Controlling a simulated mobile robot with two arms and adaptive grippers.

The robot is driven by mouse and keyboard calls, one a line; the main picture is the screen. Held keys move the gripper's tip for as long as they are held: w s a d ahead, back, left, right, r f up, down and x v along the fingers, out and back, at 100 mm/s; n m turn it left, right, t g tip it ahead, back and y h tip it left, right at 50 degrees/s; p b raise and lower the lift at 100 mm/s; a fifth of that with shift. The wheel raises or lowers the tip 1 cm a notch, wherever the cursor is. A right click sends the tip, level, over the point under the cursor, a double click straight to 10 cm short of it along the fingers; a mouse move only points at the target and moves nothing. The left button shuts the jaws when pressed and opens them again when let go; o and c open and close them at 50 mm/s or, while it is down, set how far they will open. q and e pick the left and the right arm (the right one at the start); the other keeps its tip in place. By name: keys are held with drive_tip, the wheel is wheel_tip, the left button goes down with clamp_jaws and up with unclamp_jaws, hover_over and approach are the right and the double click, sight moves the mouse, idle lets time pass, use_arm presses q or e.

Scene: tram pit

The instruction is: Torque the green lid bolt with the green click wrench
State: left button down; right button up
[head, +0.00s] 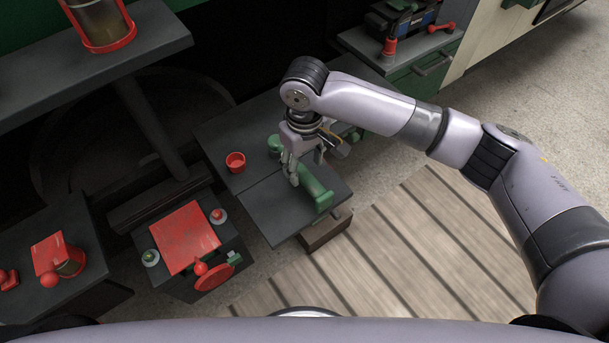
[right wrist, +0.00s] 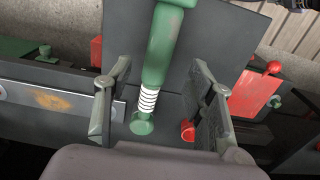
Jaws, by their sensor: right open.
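The green click wrench (head: 316,190) lies on the dark bench top, partly hidden by my right gripper in the head view. In the right wrist view the wrench (right wrist: 162,45) runs between the fingers, with a white ringed band and a rounded green end. My right gripper (head: 292,178) is open above it, one finger on each side (right wrist: 160,110); I cannot tell whether they touch. A green bolt (head: 150,258) sits in a pale ring at the left of the red lid (head: 187,237). My left gripper is not in view.
A red cup (head: 236,162) stands on the bench (head: 258,205) left of the wrench. A red-topped bolt (head: 217,215) and a red handwheel (head: 218,272) are by the lid. Another table (head: 50,290) with red parts is at lower left. Slatted flooring (head: 400,260) is clear at right.

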sight(305, 172)
drive_tip(key=shift+f, duration=0.65)
drive_tip(key=f, duration=0.3)
drive_tip(key=shift+w+f, duration=0.25)
drive_tip(key=shift+f, duration=0.4)
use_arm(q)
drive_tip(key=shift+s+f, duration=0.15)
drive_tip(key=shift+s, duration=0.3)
use_arm(e)
drive_tip(key=c, duration=0.7)
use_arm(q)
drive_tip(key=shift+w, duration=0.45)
use_arm(e)
clamp_jaws()
